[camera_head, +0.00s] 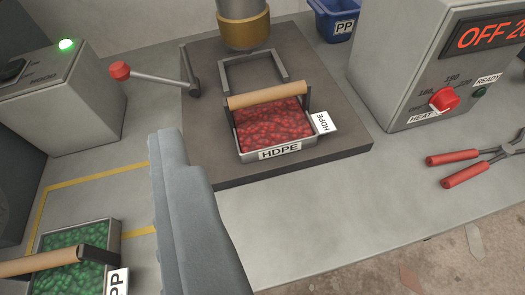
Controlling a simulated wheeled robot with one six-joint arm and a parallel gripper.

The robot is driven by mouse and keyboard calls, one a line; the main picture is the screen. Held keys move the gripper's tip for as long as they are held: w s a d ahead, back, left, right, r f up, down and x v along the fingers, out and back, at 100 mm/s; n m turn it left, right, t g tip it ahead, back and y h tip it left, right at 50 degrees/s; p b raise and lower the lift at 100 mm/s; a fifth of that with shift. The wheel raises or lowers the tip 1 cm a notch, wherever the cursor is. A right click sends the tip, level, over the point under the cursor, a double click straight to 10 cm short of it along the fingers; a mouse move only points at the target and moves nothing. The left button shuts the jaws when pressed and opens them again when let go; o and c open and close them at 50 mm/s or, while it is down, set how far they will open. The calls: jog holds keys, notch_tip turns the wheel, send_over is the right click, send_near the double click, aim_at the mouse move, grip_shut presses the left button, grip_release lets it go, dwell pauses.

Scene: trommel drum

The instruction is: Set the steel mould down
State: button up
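A steel mould (240,154) with an HDPE label on its front wall holds red pellets and has a wooden handle across its back part. It rests on the dark press plate (345,145), in front of a U-shaped metal guide (253,60). A second steel box (48,240) with green pellets, a wooden handle and a PP label stands at lower left, cut off by the frame. One grey finger of my gripper (190,215) shows, left of the red-filled mould and apart from it in the picture. The other finger is not visible, and no grip shows.
The press ram (243,25) hangs above the guide. A red-knobbed lever (150,78) is at the plate's left. A control box (430,70), a blue PP bin (333,20) and red-handled pliers (475,168) are right. A yellow-outlined area (100,175) is left. The front bench is clear.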

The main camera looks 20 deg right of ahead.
jog(key=w+d+f+m+g, duration=0.1)
jog(key=w+d+m+g, duration=0.6)
jog(key=w, duration=0.3)
jog(key=m+g+y, duration=0.2)
jog(key=m+g, duration=0.4)
jog(key=m, duration=0.4)
send_near(268, 90)
jog(key=shift+n, duration=0.3)
jog(key=x, duration=0.7)
jog(key=shift+s+a+f, duration=0.1)
jog(key=shift+a+f, duration=0.15)
jog(key=shift+a, duration=0.15)
jog(key=shift+d+x, duration=0.2)
jog(key=shift+x, duration=1.15)
jog(key=shift+d+x, duration=0.15)
jog(key=shift+x, duration=1.2)
grip_shut()
